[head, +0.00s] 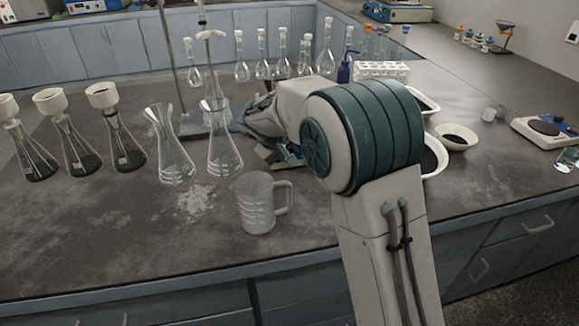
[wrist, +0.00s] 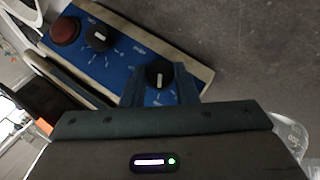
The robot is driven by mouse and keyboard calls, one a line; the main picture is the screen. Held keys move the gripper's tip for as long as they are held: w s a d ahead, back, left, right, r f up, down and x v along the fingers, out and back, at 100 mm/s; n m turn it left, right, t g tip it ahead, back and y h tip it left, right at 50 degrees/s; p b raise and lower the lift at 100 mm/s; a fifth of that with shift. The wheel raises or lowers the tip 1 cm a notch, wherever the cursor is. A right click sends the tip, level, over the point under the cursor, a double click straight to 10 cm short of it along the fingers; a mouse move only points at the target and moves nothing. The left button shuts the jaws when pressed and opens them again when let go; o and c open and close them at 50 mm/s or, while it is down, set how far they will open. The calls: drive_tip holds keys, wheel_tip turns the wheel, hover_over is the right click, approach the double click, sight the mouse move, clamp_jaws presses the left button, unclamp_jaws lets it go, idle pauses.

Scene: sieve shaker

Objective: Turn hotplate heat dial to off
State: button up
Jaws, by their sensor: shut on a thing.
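In the wrist view, a blue control panel (wrist: 78,55) with a pale edge carries a red round button (wrist: 65,30) and two black dials with white pointer marks. The panel's lettering is too small to read, so I cannot tell which dial is the heat dial. My gripper (wrist: 160,82) has its two fingers on either side of the black dial nearer to me (wrist: 158,73) and is shut on it. The other black dial (wrist: 99,37) stands free between it and the button. In the head view my arm hides most of the device and the gripped dial.
A glass beaker (head: 258,205) stands near the bench's front edge, left of my arm. Conical flasks (head: 172,155) stand further left. Volumetric flasks (head: 282,65) and a white tube rack (head: 382,71) are behind. Dishes (head: 456,136) lie to the right.

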drive_tip(key=n+t+h+b, duration=0.1)
drive_tip(key=b, duration=0.1)
drive_tip(key=n+h+b, duration=0.1)
drive_tip(key=b, duration=0.1)
drive_tip(key=shift+s+a+f+t+b, duration=0.1)
drive_tip(key=shift+a+f+t+b, duration=0.05)
drive_tip(key=shift+f+t+b, duration=0.25)
drive_tip(key=shift+r+n+t+h+b, duration=0.15)
drive_tip(key=shift+n+t+h+b, duration=0.2)
drive_tip(key=shift+b, duration=0.2)
drive_tip(key=shift+r, duration=0.1)
drive_tip(key=o, duration=1)
wheel_tip(320, 180, up, 5)
drive_tip(key=shift+f+p, duration=0.2)
drive_tip(key=shift+p, duration=0.3)
drive_tip(key=s+d+r, duration=0.2)
drive_tip(key=d+r, duration=0.4)
drive_tip(key=d, duration=0.5)
drive_tip(key=shift+s+d+r, duration=0.2)
drive_tip(key=shift+s, duration=0.2)
